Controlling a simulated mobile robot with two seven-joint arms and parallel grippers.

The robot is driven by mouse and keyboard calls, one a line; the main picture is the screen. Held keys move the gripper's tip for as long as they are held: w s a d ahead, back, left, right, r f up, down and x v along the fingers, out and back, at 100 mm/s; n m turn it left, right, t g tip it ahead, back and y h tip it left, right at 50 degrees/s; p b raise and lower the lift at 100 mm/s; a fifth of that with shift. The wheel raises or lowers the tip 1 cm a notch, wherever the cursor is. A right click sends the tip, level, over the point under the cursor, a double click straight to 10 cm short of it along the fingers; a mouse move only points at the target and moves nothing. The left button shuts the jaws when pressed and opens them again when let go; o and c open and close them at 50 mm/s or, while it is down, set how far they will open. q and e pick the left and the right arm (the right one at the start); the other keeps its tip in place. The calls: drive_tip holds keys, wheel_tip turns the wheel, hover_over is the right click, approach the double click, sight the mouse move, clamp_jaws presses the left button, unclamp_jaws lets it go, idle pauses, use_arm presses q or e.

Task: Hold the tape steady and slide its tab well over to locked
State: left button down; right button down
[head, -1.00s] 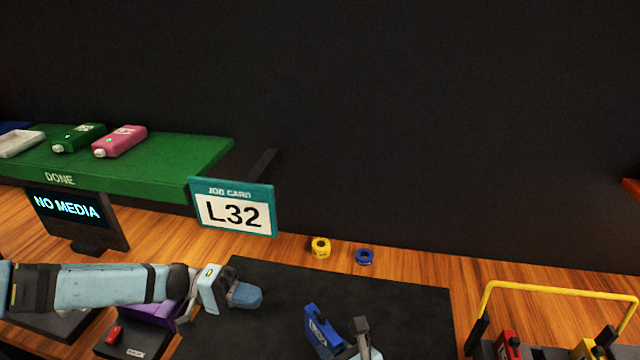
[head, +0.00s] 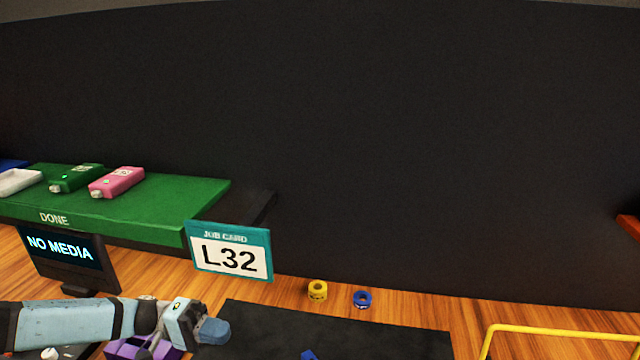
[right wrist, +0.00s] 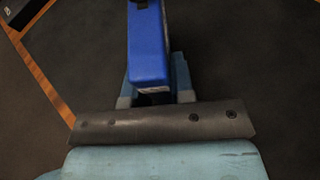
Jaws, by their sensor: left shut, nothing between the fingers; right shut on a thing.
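The blue tape (right wrist: 148,45) is between the fingers of my right gripper (right wrist: 155,95) in the right wrist view, above the dark mat. In the head view only a small top corner of the blue tape (head: 309,354) shows at the bottom edge, and my right gripper is out of that view. My left gripper (head: 214,331) is shut and empty over the mat's left edge, well to the left of the tape. The tape's tab cannot be made out in either view.
The dark mat (head: 270,325) has free room between my left gripper and the tape. A job card reading L32 (head: 231,257), a yellow roll (head: 317,290) and a blue roll (head: 362,299) stand behind it. A yellow-handled rack (head: 560,332) is at right, a green shelf (head: 150,212) at left.

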drive_tip(key=c, duration=0.9)
unclamp_jaws()
drive_tip(key=v, duration=1.2)
drive_tip(key=o, duration=0.3)
drive_tip(key=shift+d, duration=0.1)
